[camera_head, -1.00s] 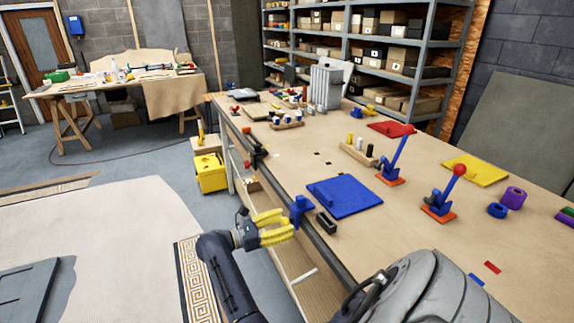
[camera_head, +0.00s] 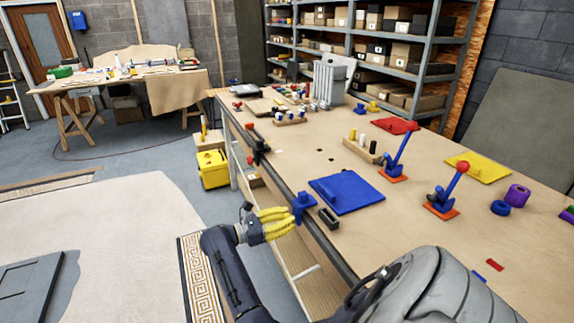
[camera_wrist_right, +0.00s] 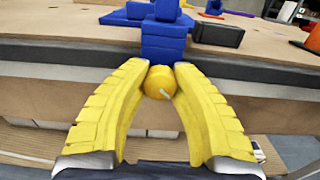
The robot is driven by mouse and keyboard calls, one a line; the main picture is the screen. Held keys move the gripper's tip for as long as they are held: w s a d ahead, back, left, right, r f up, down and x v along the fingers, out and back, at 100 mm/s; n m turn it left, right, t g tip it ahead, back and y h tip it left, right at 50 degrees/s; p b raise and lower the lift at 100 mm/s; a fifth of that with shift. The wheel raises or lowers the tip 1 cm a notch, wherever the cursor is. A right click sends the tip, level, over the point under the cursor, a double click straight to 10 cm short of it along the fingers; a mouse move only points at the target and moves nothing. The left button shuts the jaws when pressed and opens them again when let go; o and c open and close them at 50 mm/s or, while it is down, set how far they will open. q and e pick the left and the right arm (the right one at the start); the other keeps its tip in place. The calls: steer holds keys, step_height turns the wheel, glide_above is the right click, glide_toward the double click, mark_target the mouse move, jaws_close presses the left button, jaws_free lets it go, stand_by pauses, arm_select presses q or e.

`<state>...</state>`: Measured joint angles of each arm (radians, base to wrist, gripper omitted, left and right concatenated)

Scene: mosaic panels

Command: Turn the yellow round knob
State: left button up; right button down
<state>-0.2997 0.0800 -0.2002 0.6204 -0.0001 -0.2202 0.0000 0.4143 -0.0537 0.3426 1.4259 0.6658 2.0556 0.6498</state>
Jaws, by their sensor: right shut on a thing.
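The yellow round knob (camera_wrist_right: 159,84) shows in the right wrist view, with a pale mark on its face. It sits at the front of a blue block mount (camera_wrist_right: 163,40) at the table's edge; the mount also shows in the head view (camera_head: 304,206). My right gripper (camera_wrist_right: 160,76) has its yellow ribbed fingers on both sides of the knob, shut on it. In the head view my right gripper (camera_head: 290,219) reaches the mount from the left, and the knob is hidden or too small to make out. My left gripper is not in view.
A blue panel (camera_head: 345,192) and a small black block (camera_head: 328,218) lie near the mount. Red-balled levers (camera_head: 443,194) stand further right. A yellow box (camera_head: 211,169) stands on the floor.

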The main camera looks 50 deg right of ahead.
mark_target(287, 215)
steer(key=shift+f+n, duration=0.15)
steer(key=shift+n, duration=0.15)
steer(key=n, duration=0.3)
steer(key=shift+f, duration=0.1)
steer(key=n, duration=0.4)
steer(key=shift+s+n, duration=0.1)
steer(key=shift+n, duration=0.6)
steer(key=c, duration=1)
jaws_free()
steer(key=shift+r, duration=0.2)
steer(key=shift+r, duration=4.95)
